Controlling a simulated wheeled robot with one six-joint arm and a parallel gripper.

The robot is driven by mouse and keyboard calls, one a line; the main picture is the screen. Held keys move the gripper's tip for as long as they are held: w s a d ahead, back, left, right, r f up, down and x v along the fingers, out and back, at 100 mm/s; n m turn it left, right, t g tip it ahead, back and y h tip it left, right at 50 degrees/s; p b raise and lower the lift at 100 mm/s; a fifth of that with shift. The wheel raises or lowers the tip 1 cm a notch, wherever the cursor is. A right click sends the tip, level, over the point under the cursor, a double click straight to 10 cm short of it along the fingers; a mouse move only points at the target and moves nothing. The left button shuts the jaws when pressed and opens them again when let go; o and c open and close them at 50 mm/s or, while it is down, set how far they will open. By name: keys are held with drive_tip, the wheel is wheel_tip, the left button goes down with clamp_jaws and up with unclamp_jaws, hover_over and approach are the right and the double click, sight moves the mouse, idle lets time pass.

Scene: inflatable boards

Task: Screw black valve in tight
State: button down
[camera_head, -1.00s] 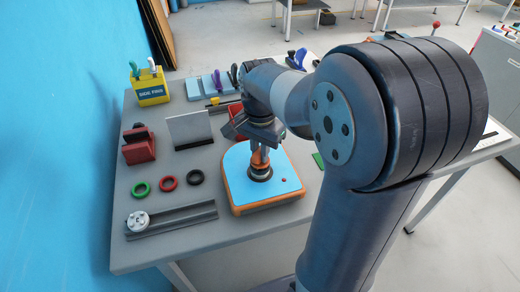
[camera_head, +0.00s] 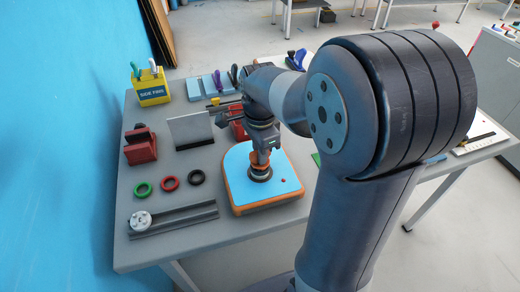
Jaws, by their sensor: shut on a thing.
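A light blue inflatable board piece (camera_head: 240,187) with an orange edge lies on the grey table. On its top sits a dark round valve (camera_head: 260,174) in the board's surface. My gripper (camera_head: 260,160) points straight down from above and is shut on an orange part with the valve directly under it. Whether the fingers grip the valve itself or an orange tool on it is too small to tell. A small red dot (camera_head: 283,181) marks the board to the right of the valve.
Green (camera_head: 143,189), red (camera_head: 169,183) and black (camera_head: 196,177) rings lie left of the board. A grey rail (camera_head: 175,218) lies in front of them. A red block (camera_head: 140,147), grey plate (camera_head: 190,130) and yellow bin (camera_head: 151,87) stand behind. My arm hides the table's right part.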

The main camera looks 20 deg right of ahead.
drive_tip(key=shift+m, duration=0.4)
drive_tip(key=shift+m+p, duration=0.4)
drive_tip(key=shift+m, duration=1.1)
drive_tip(key=shift+m+p, duration=0.3)
drive_tip(key=shift+m, duration=1.4)
drive_tip(key=shift+m, duration=0.6)
drive_tip(key=shift+m+p, duration=0.35)
drive_tip(key=shift+m, duration=0.75)
